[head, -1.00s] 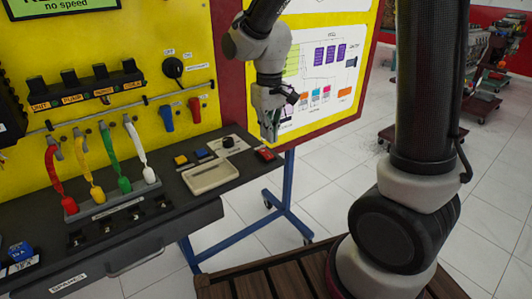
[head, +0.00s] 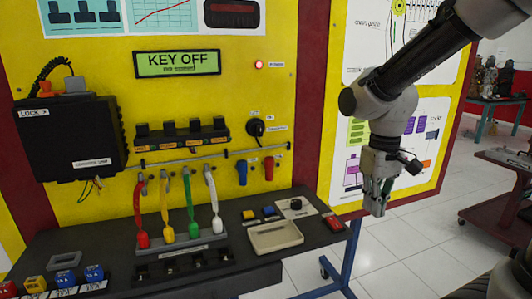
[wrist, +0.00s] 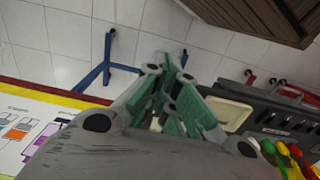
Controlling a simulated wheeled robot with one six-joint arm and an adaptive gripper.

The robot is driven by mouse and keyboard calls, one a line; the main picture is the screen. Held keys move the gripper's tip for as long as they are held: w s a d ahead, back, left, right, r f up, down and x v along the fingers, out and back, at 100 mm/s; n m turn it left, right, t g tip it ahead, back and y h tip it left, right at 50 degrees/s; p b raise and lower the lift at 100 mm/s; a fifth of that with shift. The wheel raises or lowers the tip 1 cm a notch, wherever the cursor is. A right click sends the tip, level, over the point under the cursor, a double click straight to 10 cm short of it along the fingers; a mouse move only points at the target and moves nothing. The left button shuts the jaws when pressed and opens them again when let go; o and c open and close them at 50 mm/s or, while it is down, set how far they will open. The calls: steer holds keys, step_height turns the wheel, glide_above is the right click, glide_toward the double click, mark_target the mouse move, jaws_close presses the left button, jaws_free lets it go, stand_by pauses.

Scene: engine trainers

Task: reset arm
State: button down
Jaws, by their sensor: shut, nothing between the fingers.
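My gripper (head: 374,204) hangs from my arm at the right of the head view, fingers pointing down and shut with nothing between them. It is in front of the poster on the yellow panel, to the right of the bench's right end. In the wrist view my gripper (wrist: 180,75) shows its green-grey fingers over the tiled floor and the bench edge. The fingers hide part of the beige tray there.
The dark bench (head: 120,245) carries a beige tray (head: 275,236), a red button box (head: 333,223) and coloured-handled leads (head: 168,232). The panel display (head: 177,64) reads KEY OFF. A blue stand leg (head: 345,265) is below. A red cart (head: 497,190) stands right; tiled floor lies between.

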steer(key=s+d+r+m+t, duration=0.3)
steer(key=s+d+r, duration=0.5)
steer(key=s, duration=0.3)
steer(key=shift+s+d+r+t, duration=0.15)
steer(key=shift+d+r+t, duration=0.15)
steer(key=shift+d+t, duration=0.6)
steer(key=c, duration=2.2)
jaws_free()
